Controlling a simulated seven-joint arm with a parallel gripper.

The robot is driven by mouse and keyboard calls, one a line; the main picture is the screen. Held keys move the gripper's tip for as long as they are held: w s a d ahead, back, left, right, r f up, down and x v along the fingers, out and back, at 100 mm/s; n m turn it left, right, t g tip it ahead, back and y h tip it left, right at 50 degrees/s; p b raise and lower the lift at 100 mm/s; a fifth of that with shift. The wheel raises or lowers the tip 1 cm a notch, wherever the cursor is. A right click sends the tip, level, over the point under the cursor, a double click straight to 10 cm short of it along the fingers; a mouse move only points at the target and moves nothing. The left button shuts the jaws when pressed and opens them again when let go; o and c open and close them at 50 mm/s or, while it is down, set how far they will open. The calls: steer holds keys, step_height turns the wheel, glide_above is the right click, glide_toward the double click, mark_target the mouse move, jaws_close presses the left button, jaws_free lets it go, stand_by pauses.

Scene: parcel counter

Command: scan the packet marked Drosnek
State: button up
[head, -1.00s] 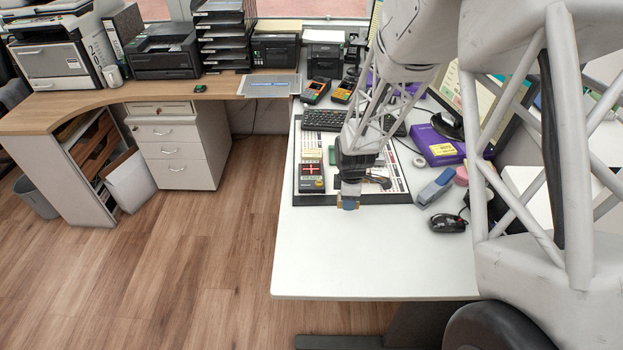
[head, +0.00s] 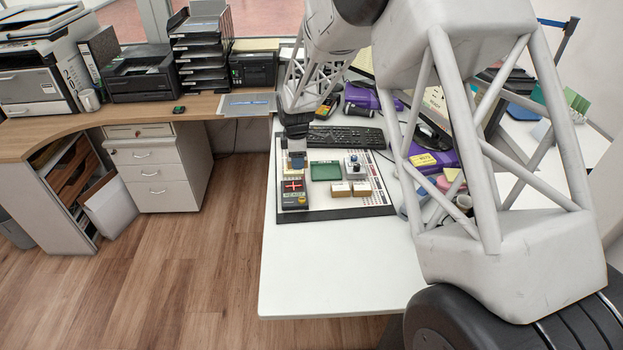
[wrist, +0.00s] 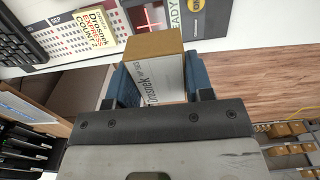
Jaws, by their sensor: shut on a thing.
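My gripper (head: 297,158) is shut on a small brown carton with a white label (wrist: 160,84), which reads "Drosnek" in the wrist view. The blue finger pads sit on both sides of it in the wrist view (wrist: 160,92). In the head view the gripper is at the far end of the scanner (head: 293,188), a dark unit with a red cross in a lit window. That red cross shows just beyond the carton in the wrist view (wrist: 148,17), beside part of the word "READY". I cannot tell the gap between carton and scanner. The gripper mostly hides the carton in the head view.
The printed mat (head: 340,213) holds a green tray (head: 325,171), two small brown boxes (head: 351,189) and a small device (head: 355,167). A printed card (wrist: 88,28) reads "Drosnek EXPRESS COUNT 2". A keyboard (head: 345,137) lies behind. The white desk front (head: 330,265) is clear.

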steer(key=shift+w+a+r, duration=0.85)
steer(key=shift+w, duration=0.15)
steer(key=shift+f, duration=0.2)
glide_above(294, 186)
steer(key=shift+f, duration=4.3)
steer(key=shift+r, duration=0.1)
steer(key=shift+r, duration=4.4)
steer(key=shift+s, duration=0.1)
